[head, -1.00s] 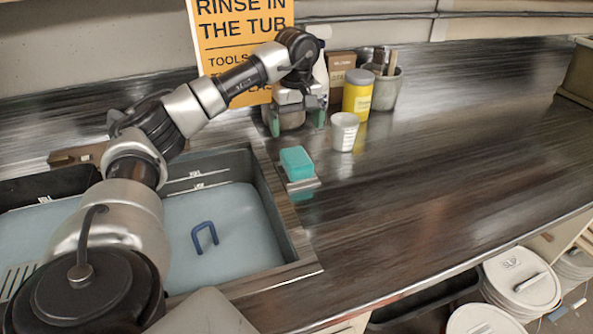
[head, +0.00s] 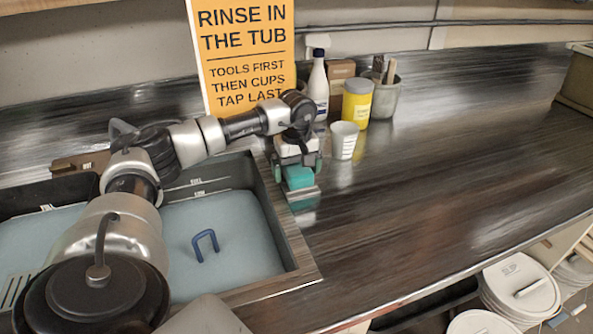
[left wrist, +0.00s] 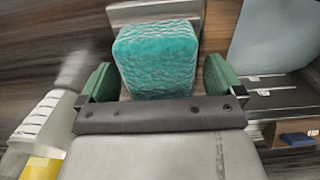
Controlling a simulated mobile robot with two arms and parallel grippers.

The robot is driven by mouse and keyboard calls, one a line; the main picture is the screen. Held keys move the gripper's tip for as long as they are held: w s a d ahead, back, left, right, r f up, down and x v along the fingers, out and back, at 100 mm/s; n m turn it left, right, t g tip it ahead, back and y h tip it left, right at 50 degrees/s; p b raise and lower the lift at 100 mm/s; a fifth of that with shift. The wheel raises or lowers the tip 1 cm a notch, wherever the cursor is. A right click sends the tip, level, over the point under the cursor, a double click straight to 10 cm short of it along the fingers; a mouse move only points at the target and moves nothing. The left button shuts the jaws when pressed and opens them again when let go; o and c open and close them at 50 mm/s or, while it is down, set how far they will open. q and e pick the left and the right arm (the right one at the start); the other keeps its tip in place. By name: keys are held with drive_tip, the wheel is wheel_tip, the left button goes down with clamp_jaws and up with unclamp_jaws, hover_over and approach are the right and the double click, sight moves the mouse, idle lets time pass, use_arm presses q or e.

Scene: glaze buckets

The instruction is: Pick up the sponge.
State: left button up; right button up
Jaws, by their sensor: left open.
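The teal sponge (head: 298,177) rests on a small metal holder (head: 304,193) on the counter, just right of the sink. My left gripper (head: 297,176) is at the sponge, with its fingers pointing down. In the left wrist view the sponge (left wrist: 157,58) lies between the two green fingertips of the left gripper (left wrist: 160,80), with a gap on each side. The left gripper is open. Part of the sponge is hidden behind the gripper in the head view. My right gripper is not in view.
A white cup (head: 344,141) stands close behind and right of the gripper. The water-filled sink (head: 225,225) is on the left.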

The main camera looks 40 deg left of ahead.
sight(298, 165)
use_arm(q)
drive_tip(key=shift+c, duration=0.8)
drive_tip(key=c, duration=0.8)
drive_tip(key=r, duration=0.4)
drive_tip(key=shift+w+d+r+b, duration=0.1)
drive_tip(key=shift+d+r+b, duration=0.1)
drive_tip(key=shift+b, duration=0.2)
drive_tip(key=shift+c, duration=0.2)
drive_tip(key=w+d+r+b, duration=0.1)
drive_tip(key=d+r, duration=0.5)
drive_tip(key=d, duration=0.5)
drive_tip(key=shift+d+r, duration=0.15)
drive_tip(key=shift+r, duration=0.2)
drive_tip(key=shift+w, duration=0.1)
